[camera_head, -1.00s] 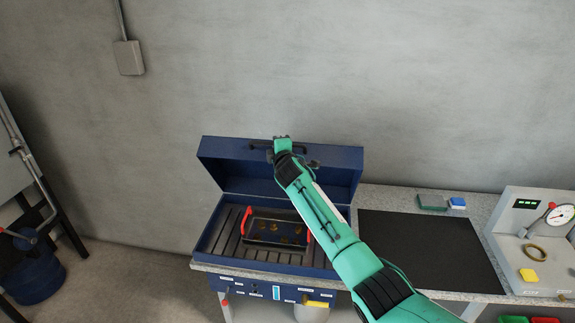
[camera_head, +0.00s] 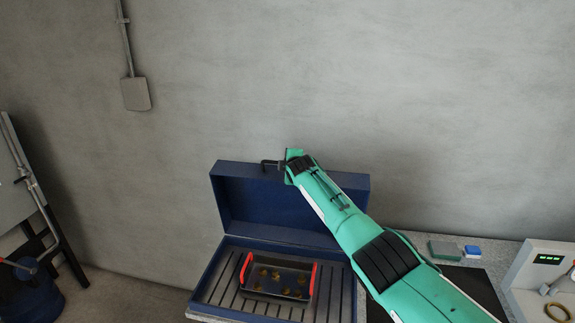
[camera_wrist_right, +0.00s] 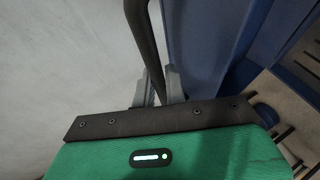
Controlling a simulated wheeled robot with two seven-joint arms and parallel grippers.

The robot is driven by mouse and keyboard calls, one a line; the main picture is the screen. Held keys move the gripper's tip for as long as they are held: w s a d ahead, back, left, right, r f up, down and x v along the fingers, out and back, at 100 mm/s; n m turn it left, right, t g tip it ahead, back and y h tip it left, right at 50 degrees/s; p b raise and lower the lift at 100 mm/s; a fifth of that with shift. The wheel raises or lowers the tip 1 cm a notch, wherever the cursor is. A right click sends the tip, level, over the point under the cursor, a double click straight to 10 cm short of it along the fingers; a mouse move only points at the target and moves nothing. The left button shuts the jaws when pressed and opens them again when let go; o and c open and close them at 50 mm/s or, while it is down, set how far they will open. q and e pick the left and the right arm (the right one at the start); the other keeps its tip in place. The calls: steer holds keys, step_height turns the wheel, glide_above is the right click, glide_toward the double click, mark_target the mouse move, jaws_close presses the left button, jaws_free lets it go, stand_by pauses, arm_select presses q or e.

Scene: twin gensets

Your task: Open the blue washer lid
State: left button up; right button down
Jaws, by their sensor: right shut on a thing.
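The blue washer lid (camera_head: 265,200) stands raised, close to upright, at the back of the blue washer (camera_head: 213,272). A dark bar handle (camera_head: 270,164) sits at the lid's top edge; it also shows in the right wrist view (camera_wrist_right: 143,35). My right gripper (camera_wrist_right: 160,88) is shut on this handle, with a grey finger on each side of the bar. In the head view the green right arm reaches up from the lower right and covers the lid's right part and the fingers. My left gripper is not in view.
A tray with red handles (camera_head: 278,278) and several brass-coloured parts lies on the washer's slatted floor. A bench to the right carries a dark mat (camera_head: 470,283), a green box (camera_head: 444,250), a blue box (camera_head: 472,251) and a gauge stand (camera_head: 535,275).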

steer(key=shift+w+d, duration=0.15)
steer(key=shift+w, duration=0.4)
steer(key=c, duration=1.5)
jaws_free()
steer(key=shift+o, duration=0.2)
